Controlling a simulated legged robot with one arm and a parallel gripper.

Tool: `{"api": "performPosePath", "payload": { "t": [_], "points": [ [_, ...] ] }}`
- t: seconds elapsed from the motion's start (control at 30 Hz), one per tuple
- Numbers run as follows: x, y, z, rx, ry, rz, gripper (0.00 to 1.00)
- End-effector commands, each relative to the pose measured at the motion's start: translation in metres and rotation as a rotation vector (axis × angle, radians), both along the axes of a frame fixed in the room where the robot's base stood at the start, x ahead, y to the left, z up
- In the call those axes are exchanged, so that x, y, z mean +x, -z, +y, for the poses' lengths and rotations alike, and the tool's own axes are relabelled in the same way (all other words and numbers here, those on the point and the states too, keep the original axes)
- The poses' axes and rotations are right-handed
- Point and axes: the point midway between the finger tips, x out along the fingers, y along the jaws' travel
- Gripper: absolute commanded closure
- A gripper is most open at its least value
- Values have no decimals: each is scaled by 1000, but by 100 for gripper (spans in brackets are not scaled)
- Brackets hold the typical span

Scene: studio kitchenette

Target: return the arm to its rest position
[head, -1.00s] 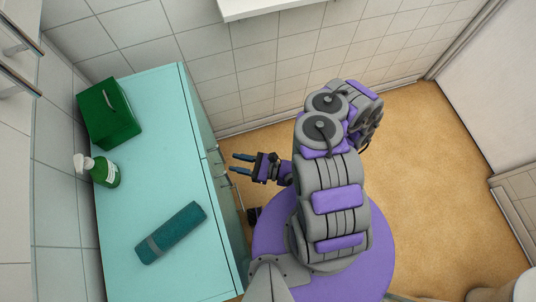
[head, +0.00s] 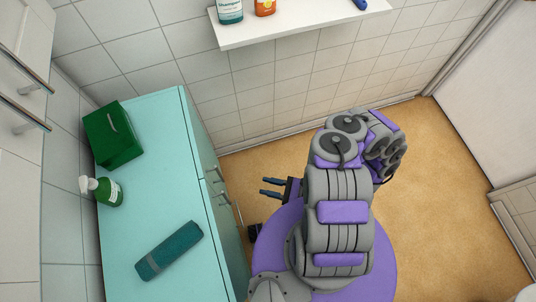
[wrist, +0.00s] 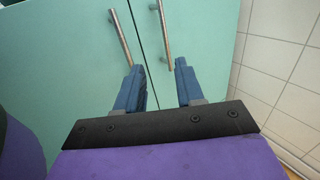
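My gripper (head: 270,188) is to the right of the turquoise cabinet, below its top, with its fingers pointing left toward the cabinet doors. In the wrist view my gripper (wrist: 160,88) has its two blue fingers spread apart with nothing between them. The cabinet doors (wrist: 75,55) and their two bar handles (wrist: 120,38) are beyond the fingertips. My arm is folded above my purple base in the head view and hides part of the gripper's wrist.
On the cabinet top (head: 150,205) are a green box (head: 113,135), a green pump bottle (head: 108,191) and a rolled teal towel (head: 169,250). A white wall shelf (head: 300,27) holds a shampoo bottle (head: 230,10) and an orange bottle (head: 265,6). Tan floor (head: 440,200) is clear at right.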

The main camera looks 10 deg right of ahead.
Motion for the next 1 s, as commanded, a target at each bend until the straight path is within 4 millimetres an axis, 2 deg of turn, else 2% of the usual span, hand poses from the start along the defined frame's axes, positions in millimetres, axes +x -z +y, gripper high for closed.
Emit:
{"api": "performPosePath", "payload": {
  "t": [0.27, 0.43, 0.7, 1.0],
  "points": [
    [0, -1, 3, -2, -1, 0, 63],
    [12, -15, 6, 16, -35, -41, 63],
    [46, -79, 30, 64, -195, -204, 63],
    [59, -154, 55, 83, -409, -378, 63]
  ]
}}
